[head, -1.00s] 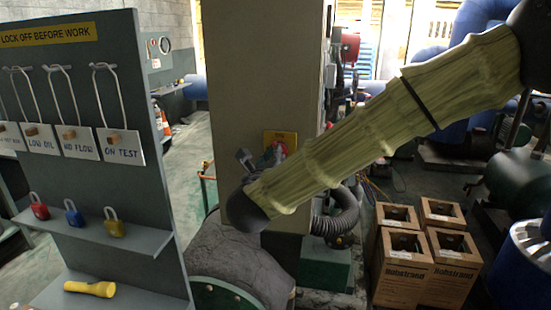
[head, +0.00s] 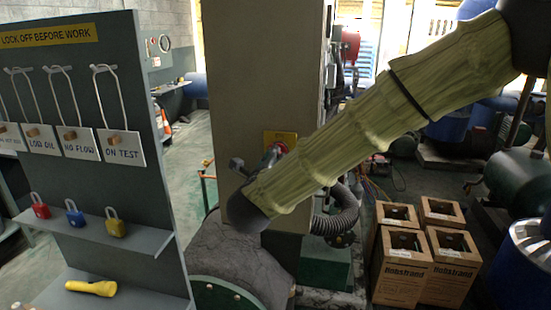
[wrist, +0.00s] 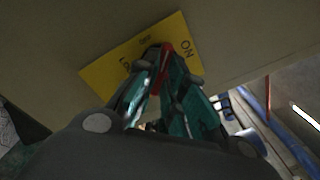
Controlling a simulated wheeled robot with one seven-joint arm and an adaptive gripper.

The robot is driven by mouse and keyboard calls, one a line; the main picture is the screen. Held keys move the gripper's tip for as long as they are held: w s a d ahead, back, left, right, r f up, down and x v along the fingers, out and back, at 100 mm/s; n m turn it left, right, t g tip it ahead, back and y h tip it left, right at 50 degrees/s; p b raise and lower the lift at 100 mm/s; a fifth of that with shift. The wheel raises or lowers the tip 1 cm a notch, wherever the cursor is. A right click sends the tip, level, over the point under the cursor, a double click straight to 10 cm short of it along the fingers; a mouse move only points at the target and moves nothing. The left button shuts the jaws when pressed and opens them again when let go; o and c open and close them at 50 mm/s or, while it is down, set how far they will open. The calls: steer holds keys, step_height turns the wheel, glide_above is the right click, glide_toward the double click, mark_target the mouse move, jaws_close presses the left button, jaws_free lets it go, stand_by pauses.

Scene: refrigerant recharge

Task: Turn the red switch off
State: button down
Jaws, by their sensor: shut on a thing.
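The red switch (head: 277,147) sits on a yellow plate (head: 288,136) on the side of the beige column. My arm hides part of the switch in the head view. In the wrist view, my gripper (wrist: 161,52) has its green fingers closed around the red switch (wrist: 163,47), in front of the yellow plate (wrist: 105,75). The lettering on the left is partly hidden. In the head view, my gripper (head: 270,156) is mostly hidden behind my forearm.
A grey lockout board (head: 150,190) with tags, padlocks and a yellow torch (head: 91,288) stands at left. A ribbed hose (head: 338,212) runs beside the column (head: 240,80). Cardboard boxes (head: 400,268) stand on the floor at right. A grey covered pipe (head: 225,255) lies below my arm.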

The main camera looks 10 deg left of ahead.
steer(key=shift+n+p, duration=0.6)
steer(key=shift+n, duration=1.7)
steer(key=shift+f, duration=0.1)
steer(key=n+p, duration=0.1)
steer(key=n, duration=0.2)
steer(key=c, duration=1.6)
jaws_free()
steer(key=s+b, duration=0.2)
steer(key=s, duration=0.7)
